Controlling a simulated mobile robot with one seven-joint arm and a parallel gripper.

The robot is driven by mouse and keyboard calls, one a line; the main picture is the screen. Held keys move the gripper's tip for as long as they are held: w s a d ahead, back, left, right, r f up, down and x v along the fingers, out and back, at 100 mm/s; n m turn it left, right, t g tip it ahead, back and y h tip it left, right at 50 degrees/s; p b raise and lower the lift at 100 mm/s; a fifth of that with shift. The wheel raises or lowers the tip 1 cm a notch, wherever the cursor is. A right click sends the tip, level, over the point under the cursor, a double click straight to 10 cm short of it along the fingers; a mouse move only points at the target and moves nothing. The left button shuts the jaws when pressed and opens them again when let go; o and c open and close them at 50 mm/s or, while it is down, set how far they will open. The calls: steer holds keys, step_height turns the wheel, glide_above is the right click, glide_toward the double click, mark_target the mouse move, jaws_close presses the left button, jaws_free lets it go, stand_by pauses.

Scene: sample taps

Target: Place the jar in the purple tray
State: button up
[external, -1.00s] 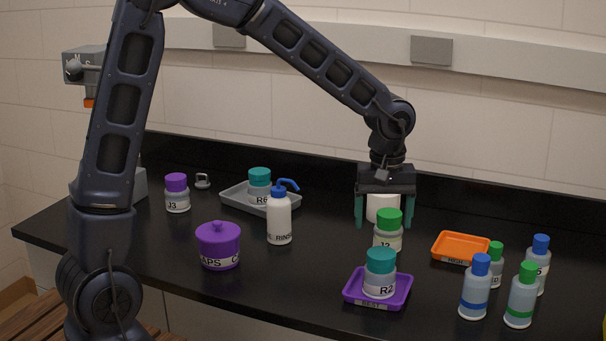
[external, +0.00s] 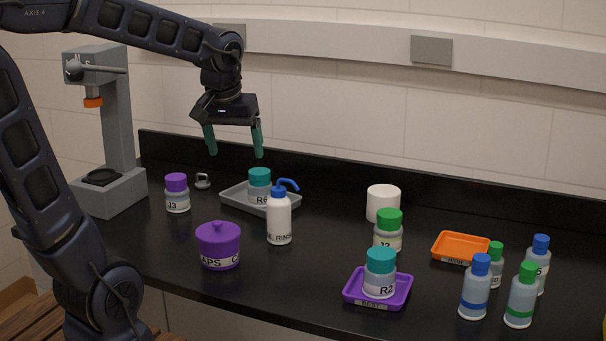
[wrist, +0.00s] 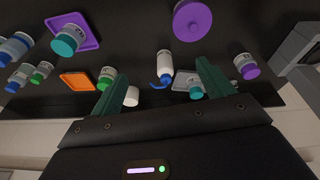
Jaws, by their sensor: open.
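The purple tray (external: 349,290) stands at the front middle of the bench. A jar with a teal lid, marked R2 (external: 380,272), stands upright in it; tray (wrist: 92,20) and jar (wrist: 66,42) also show in the wrist view. A green-lidded jar, J2 (external: 388,231), stands just behind the tray. Another teal-lidded jar, R6 (external: 259,186), stands in the grey tray (external: 233,203). A purple-lidded jar, J3 (external: 177,193), stands at the left. My gripper (external: 234,155) is open and empty, in the air above and behind the grey tray.
A white wash bottle (external: 279,219) and purple pot (external: 219,246) stand at centre left. A white cylinder (external: 383,202) stands behind J2. The orange tray (external: 460,245) is empty, with several bottles (external: 475,288) at its right. A grey stand (external: 118,130) is at far left.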

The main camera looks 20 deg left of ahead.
steer(key=s+a+m+t, duration=0.1)
steer(key=s+a, duration=0.8)
steer(key=s, duration=0.1)
steer(key=shift+s+a+r+m+t, duration=0.2)
steer(key=shift+a+m+t, duration=0.1)
steer(key=shift+a, duration=0.1)
